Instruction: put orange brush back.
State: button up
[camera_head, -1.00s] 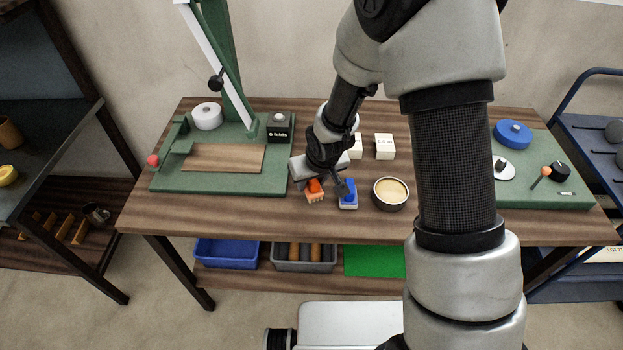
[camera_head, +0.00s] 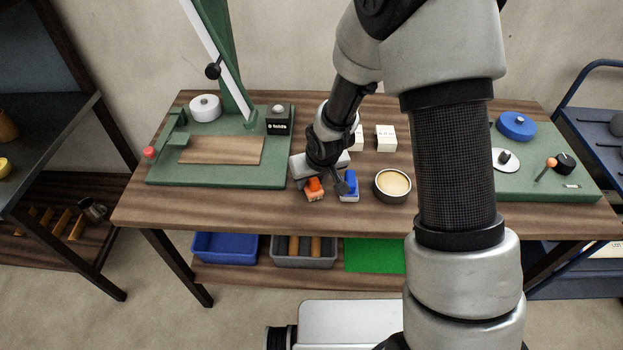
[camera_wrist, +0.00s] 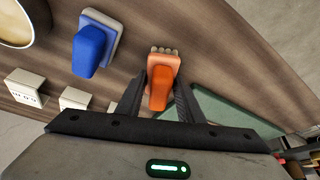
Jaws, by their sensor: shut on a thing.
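The orange brush (camera_head: 314,190) is on the wooden table (camera_head: 230,208) near its front edge, left of the blue brush (camera_head: 349,186). My gripper (camera_wrist: 165,100) is shut on the orange brush, with one dark finger on each side of its handle in the wrist view. In the head view my wrist hides part of the area behind the brush. The brush's pale bristles (camera_wrist: 165,49) show at its far end in the wrist view. I cannot tell whether the brush touches the table. The blue brush also shows in the wrist view (camera_wrist: 90,48), apart from my gripper.
A round bowl (camera_head: 392,185) stands right of the blue brush. White blocks (camera_head: 386,138) lie behind it. A green fixture with a wooden plate (camera_head: 222,150) is at left, and a green board (camera_head: 550,185) is at right. A blue bin (camera_head: 225,249) sits on the shelf below.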

jog(key=shift+f, duration=0.35)
jog(key=o, duration=1.1)
jog(key=shift+r, duration=0.1)
jog(key=p+v, duration=0.3)
jog(key=v, duration=1.4)
jog(key=shift+s+r, duration=0.1)
jog(key=s+d+r+m+t+h+p, duration=0.1)
jog(key=s+d+r+p, duration=0.15)
jog(key=r, duration=0.45)
jog(key=s+d+r+m+h+p, duration=0.1)
jog(key=s+d+r, duration=0.1)
jog(key=d+r, duration=0.3)
jog(key=s+d+r+m+p, duration=0.2)
jog(key=s+d+r+p, duration=0.1)
jog(key=s+r, duration=0.9)
jog(key=shift+d+r+p, duration=0.4)
jog(key=shift+d+r, duration=0.2)
jog(key=shift+d, duration=0.2)
